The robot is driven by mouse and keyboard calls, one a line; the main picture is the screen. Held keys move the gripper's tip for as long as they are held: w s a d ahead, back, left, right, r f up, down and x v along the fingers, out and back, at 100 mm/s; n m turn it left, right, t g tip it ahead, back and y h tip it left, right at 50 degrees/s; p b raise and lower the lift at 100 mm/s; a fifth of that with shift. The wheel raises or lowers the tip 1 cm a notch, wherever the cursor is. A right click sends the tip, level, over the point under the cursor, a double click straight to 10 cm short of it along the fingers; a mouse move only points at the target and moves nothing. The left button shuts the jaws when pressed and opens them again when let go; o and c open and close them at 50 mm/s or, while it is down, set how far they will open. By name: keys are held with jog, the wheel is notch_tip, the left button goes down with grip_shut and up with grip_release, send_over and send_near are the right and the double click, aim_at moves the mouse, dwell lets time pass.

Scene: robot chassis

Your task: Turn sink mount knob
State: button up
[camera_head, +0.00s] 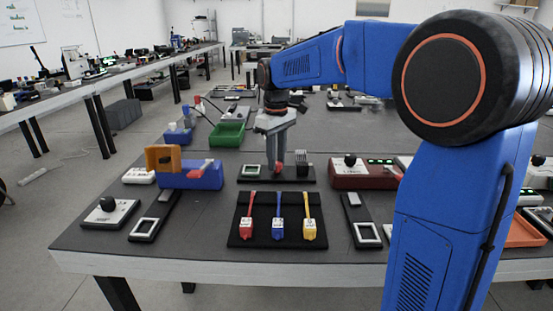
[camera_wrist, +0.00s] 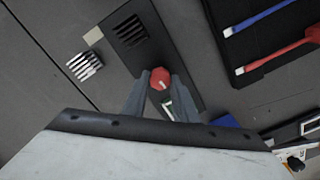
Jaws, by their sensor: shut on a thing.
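The sink mount is a black plate (camera_head: 262,180) near the middle of the table, with a pale square window at its left and a grey finned block (camera_head: 302,157) at its right. Its red knob (camera_head: 279,168) shows low between my gripper fingers. My gripper (camera_head: 276,163) points straight down over the plate and is shut on the knob. In the wrist view the red knob (camera_wrist: 160,78) sits between the two grey fingertips, with the plate (camera_wrist: 165,50) and its dark slots behind it. The knob's lower part is hidden there.
A black tray (camera_head: 236,239) with red, blue and yellow tools lies in front. A blue block with an orange part (camera_head: 191,176) stands left, a dark red box (camera_head: 345,178) right. A green bin (camera_head: 227,134) is behind left. Bare table shows between them.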

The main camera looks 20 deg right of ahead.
jog(key=o, duration=1)
jog(key=shift+o, duration=0.2)
notch_tip(320, 180, up, 17)
jog(key=shift+r, duration=0.2)
